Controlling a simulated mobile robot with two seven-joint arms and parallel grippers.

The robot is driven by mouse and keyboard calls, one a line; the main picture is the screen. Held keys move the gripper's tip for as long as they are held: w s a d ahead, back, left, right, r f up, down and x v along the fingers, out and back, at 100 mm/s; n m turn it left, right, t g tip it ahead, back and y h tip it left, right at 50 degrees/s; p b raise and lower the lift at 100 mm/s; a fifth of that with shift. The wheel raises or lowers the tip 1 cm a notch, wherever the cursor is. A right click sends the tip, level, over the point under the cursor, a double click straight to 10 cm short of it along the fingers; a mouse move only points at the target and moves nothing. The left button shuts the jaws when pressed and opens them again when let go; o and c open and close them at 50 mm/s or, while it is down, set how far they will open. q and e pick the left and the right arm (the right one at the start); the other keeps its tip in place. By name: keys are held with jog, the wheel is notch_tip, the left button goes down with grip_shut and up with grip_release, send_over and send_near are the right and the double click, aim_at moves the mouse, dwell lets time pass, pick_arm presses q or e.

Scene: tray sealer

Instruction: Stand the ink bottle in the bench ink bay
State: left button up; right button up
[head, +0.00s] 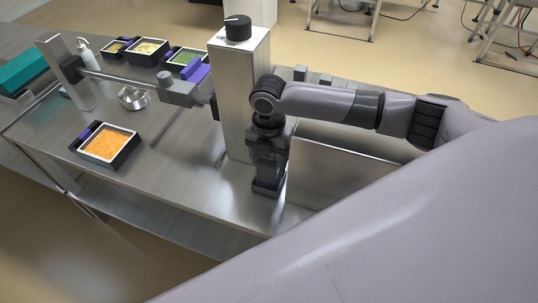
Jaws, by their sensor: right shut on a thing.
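My right gripper (268,182) points straight down, low over the steel bench, just right of the upright steel column. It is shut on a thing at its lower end. The thing is dark or hidden by the fingers, and I cannot make out its shape. I cannot pick out the ink bottle for sure anywhere. The ink bay cannot be told for sure either; small grey blocks (312,77) stand behind my right forearm. My left gripper is not in view.
The steel column (237,100) with a black knob (238,27) stands close left of the gripper. A tray of orange food (108,144), a metal bowl (133,98), several filled trays and a white bottle (86,53) stand further left. The front bench top (180,180) is clear.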

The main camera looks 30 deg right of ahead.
jog(key=shift+f, duration=0.15)
jog(key=o, duration=1.4)
jog(key=shift+f, duration=0.1)
jog(key=shift+c, duration=0.3)
jog(key=shift+r+p, duration=1.1)
jog(key=shift+r, duration=2.95)
